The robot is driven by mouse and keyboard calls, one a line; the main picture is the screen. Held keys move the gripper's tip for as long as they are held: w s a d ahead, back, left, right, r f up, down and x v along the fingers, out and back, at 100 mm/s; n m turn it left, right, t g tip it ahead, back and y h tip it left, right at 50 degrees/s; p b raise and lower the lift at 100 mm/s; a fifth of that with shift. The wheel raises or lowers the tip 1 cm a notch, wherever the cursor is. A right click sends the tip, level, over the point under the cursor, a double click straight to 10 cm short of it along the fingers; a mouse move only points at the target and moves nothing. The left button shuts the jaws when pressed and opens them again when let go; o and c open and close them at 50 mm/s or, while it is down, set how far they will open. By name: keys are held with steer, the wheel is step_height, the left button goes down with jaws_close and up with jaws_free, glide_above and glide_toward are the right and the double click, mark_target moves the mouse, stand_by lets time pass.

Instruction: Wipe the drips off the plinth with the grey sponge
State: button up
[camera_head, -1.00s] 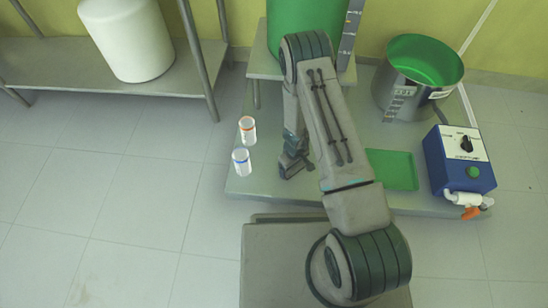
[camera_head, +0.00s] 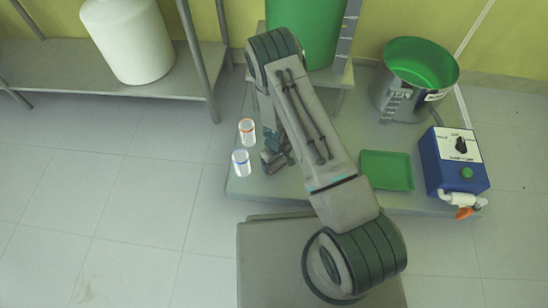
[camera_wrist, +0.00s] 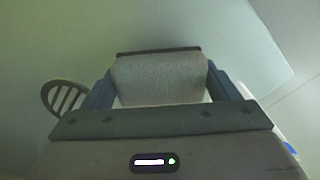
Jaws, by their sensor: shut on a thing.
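My gripper (camera_head: 274,160) points down at the left part of the grey-green plinth (camera_head: 340,190), close to two small jars. In the wrist view, my gripper (camera_wrist: 160,85) is shut on the grey sponge (camera_wrist: 160,78), a pale speckled block between its two blue-grey fingers. The plinth surface (camera_wrist: 60,40) lies beyond the sponge. I cannot tell whether the sponge touches the plinth. My arm hides part of the plinth in the head view. No drips can be made out in either view.
A jar with an orange band (camera_head: 247,131) and one with a blue band (camera_head: 241,163) stand left of my gripper. Right of my arm are a green tray (camera_head: 387,170), a blue control box (camera_head: 458,160) and a green-lined pot (camera_head: 418,80). A green vessel (camera_head: 300,30) stands behind.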

steer(key=shift+r+p, duration=1.3)
steer(key=shift+r, duration=0.9)
